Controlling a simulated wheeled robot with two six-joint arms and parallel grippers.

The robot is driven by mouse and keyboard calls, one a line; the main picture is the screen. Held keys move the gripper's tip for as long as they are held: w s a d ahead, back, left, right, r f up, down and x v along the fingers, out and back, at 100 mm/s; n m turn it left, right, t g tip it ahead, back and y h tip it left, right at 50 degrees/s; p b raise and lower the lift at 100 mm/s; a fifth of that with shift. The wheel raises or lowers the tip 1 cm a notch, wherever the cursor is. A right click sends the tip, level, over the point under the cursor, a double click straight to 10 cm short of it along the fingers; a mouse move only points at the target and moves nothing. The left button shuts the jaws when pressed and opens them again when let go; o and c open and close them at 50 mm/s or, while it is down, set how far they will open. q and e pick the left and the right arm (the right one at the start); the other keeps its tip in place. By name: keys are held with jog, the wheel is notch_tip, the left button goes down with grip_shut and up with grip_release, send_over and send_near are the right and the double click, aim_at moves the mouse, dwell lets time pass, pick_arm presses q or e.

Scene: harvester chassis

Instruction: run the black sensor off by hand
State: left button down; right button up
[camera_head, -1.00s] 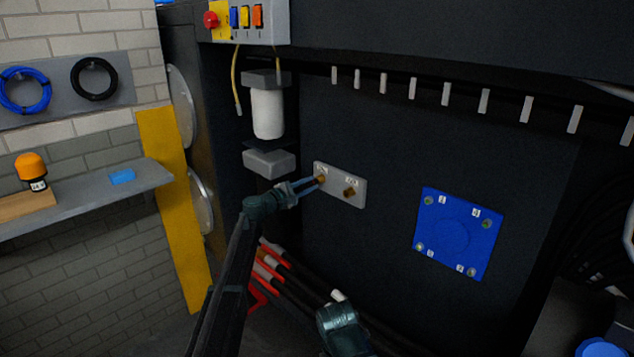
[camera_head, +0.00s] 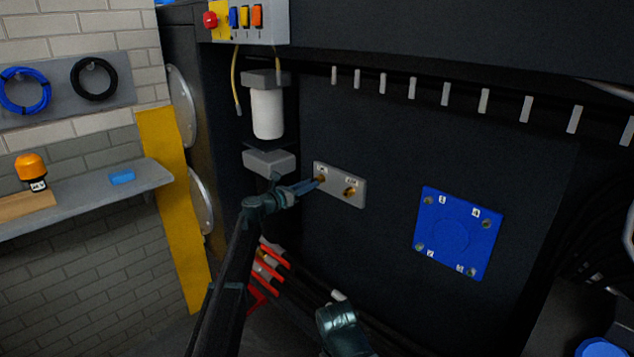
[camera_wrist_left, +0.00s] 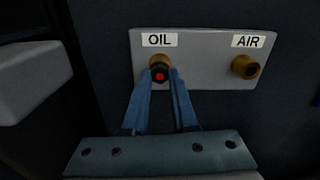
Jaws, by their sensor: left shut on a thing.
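The black sensor (camera_wrist_left: 160,74), with a red centre on its end, sits in the brass port under the OIL label on a grey plate (camera_wrist_left: 203,77). My left gripper (camera_wrist_left: 160,83) has its blue fingers on either side of the sensor, shut on it. In the head view the left gripper (camera_head: 318,182) reaches the plate (camera_head: 341,192) from the lower left, and its fingers largely hide the sensor. The brass AIR port (camera_wrist_left: 245,67) to the right is empty. My right gripper's fingers do not show; only a part of that arm is at the bottom of the head view.
A white filter (camera_head: 267,113) and a grey block (camera_head: 269,162) stand left of the plate, close to my left wrist. A blue square cover (camera_head: 457,234) is to the right. Red-marked hoses (camera_head: 272,262) run below. A shelf (camera_head: 95,195) is at the left.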

pick_arm(q)
jog(key=n, duration=1.1)
jog(key=shift+s+a+f+n, duration=0.1)
jog(key=shift+s+n, duration=0.15)
jog(key=shift+n, duration=0.05)
jog(key=c, duration=0.6)
grip_release()
jog(key=shift+w, duration=0.1)
jog(key=shift+c, duration=1.2)
jog(key=shift+a, duration=0.1)
jog(key=shift+v, duration=1)
